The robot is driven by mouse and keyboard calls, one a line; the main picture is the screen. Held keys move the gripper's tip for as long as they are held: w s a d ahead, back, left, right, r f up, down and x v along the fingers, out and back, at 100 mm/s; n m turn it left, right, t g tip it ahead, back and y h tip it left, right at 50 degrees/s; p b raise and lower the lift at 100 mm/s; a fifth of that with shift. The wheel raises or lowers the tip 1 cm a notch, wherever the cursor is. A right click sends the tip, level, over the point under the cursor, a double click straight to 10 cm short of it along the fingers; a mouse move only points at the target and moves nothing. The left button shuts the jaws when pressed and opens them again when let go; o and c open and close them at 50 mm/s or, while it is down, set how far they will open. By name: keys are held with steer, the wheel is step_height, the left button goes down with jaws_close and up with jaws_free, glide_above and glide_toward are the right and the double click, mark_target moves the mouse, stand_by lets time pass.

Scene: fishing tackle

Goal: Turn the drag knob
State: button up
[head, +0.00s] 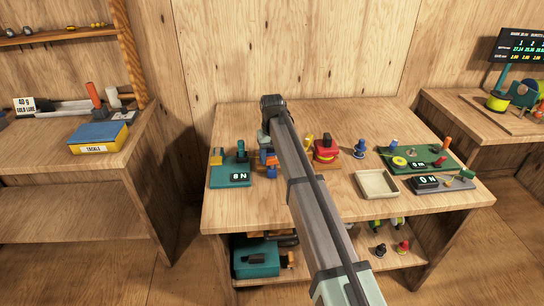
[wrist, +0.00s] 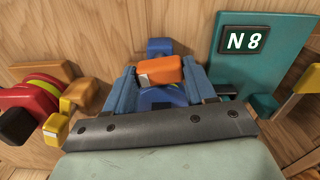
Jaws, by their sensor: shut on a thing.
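An orange knob (wrist: 160,71) with a pale mark on its left end sits on a blue reel (wrist: 160,96) in the wrist view. My gripper (wrist: 158,80) has its two blue fingers on either side of the orange knob and is shut on it. In the head view my arm covers much of this spot, and the orange knob (head: 267,153) shows only as a small patch. A teal board (head: 229,174) beside it bears a black display (head: 240,178) reading "8 N"; it appears upside down in the wrist view (wrist: 244,40).
A red reel (head: 326,150) with yellow parts stands right of my arm. Farther right are a shallow tray (head: 365,193), a green board (head: 436,156) reading "0 m" and a grey scale (head: 459,184) reading "0 N". The front table edge is mostly clear.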

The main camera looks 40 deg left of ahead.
mark_target(272, 158)
steer(key=shift+n, duration=0.3)
steer(key=o, duration=1)
steer(key=shift+o, duration=0.2)
step_height(272, 158, up, 14)
steer(key=shift+f, duration=0.1)
stand_by(0.6)
